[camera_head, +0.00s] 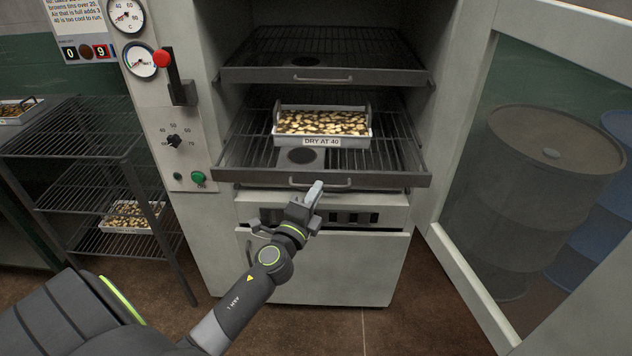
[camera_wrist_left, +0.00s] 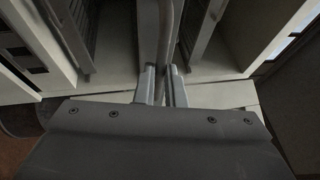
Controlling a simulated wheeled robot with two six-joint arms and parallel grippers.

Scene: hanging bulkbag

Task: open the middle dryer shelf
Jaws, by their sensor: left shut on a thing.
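The dryer stands open, with two wire shelves in view in the head view. The upper shelf (camera_head: 320,76) has a bar handle on its front edge. The lower of the two shelves (camera_head: 240,176) sticks out a little further and has a similar handle (camera_head: 335,184). My left gripper (camera_head: 314,192) is at this lower handle, shut on it. In the left wrist view the handle bar (camera_wrist_left: 170,35) runs between my two fingertips (camera_wrist_left: 161,85). My right gripper is not in view.
A tray of sliced pieces (camera_head: 322,128), labelled "DRY AT 40", sits on the lower shelf. The glass dryer door (camera_head: 480,40) stands open at the right, with barrels behind it. A wire rack (camera_head: 80,150) stands at the left. The floor in front is clear.

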